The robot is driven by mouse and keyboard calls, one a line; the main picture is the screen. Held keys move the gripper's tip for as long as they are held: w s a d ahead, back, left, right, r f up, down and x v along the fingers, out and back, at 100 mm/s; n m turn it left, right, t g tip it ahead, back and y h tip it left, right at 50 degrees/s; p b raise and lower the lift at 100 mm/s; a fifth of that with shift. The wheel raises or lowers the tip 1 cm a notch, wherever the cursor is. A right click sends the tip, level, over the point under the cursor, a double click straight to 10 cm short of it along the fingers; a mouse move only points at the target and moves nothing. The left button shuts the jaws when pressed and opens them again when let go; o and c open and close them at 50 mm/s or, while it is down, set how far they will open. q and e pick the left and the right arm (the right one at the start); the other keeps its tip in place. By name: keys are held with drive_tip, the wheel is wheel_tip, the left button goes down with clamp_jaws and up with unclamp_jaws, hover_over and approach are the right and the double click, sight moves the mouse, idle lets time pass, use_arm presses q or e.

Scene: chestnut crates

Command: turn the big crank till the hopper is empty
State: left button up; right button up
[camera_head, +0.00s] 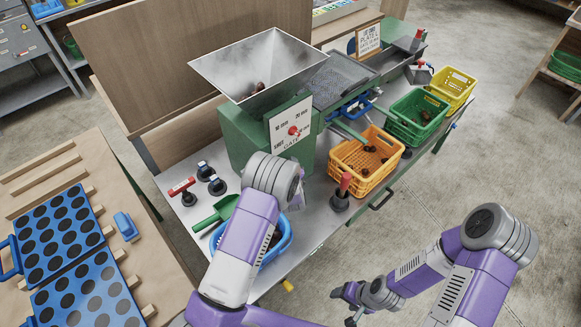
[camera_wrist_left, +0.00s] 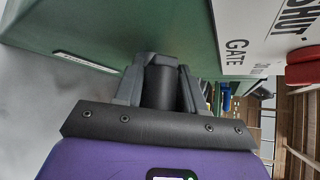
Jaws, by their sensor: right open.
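The grey metal hopper (camera_head: 262,68) stands on a green machine housing (camera_head: 236,135), with a few dark chestnuts (camera_head: 256,87) low inside it. My left arm reaches to the front of the housing and hides the big crank and my left gripper in the head view. In the left wrist view my left gripper (camera_wrist_left: 160,75) has its fingers on both sides of a dark cylinder (camera_wrist_left: 159,88), which looks like the crank's grip. My right gripper (camera_head: 347,299) is open and empty, low in front of the bench.
An orange crate (camera_head: 343,181) holding some chestnuts, a green crate (camera_head: 405,133) and a yellow crate (camera_head: 465,82) line the bench's right side. A blue bin (camera_head: 285,243) is partly behind my left arm. A red-topped plunger (camera_head: 344,184) stands nearby. Blue trays (camera_head: 97,245) lie left.

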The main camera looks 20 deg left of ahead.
use_arm(q)
drive_tip(key=o, duration=0.3)
drive_tip(key=shift+w+d+r, duration=0.15)
drive_tip(key=shift+r, duration=0.1)
drive_tip(key=shift+f, duration=0.15)
drive_tip(key=shift+p+v, duration=0.7)
drive_tip(key=shift+v, duration=3.1)
